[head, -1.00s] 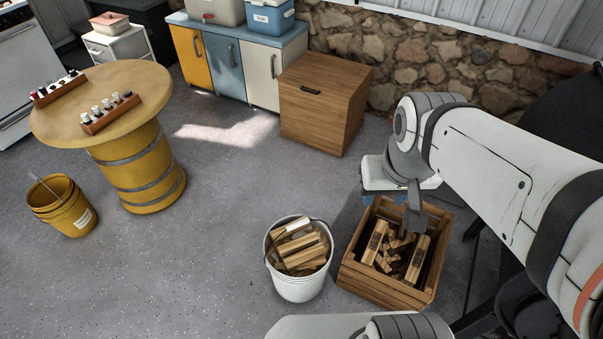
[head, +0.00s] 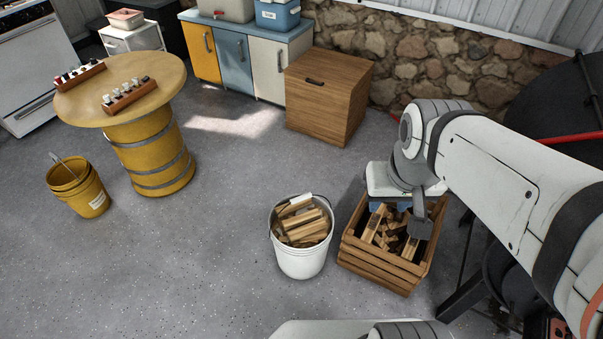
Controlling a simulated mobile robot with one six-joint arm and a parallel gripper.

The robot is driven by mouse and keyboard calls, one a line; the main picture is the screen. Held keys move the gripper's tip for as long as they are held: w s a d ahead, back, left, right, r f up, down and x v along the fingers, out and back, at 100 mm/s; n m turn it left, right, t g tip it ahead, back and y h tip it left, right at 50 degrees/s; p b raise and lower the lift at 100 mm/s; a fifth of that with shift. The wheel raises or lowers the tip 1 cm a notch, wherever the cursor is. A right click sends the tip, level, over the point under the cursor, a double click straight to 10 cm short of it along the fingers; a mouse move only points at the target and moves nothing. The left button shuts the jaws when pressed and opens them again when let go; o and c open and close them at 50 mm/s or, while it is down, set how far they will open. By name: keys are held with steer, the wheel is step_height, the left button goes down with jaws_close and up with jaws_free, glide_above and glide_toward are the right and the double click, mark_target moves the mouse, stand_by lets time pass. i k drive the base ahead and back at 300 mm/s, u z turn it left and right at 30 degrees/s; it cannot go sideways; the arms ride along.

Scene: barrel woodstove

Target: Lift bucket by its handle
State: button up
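A white bucket (head: 300,262) full of split wood pieces stands upright on the grey floor, in the lower middle of the head view. Its thin wire handle (head: 322,197) shows at the rim, with a pale grip (head: 294,206) lying over the wood on the left. My gripper (head: 419,226) hangs over the wooden crate, to the right of the bucket and apart from it. Only a grey part of it shows clearly, so its opening cannot be made out. I see nothing held in it.
The wooden crate (head: 379,268) with wood pieces stands close to the right of the bucket. A dark stove (head: 563,100) is at the right. A yellow barrel table (head: 150,155) and yellow bucket (head: 88,200) stand left. The floor between is clear.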

mark_target(303, 259)
steer(key=z, duration=0.05)
steer(key=k, duration=0.65)
steer(key=u, duration=0.45)
steer(key=i, duration=1.65)
steer(key=z, duration=0.2)
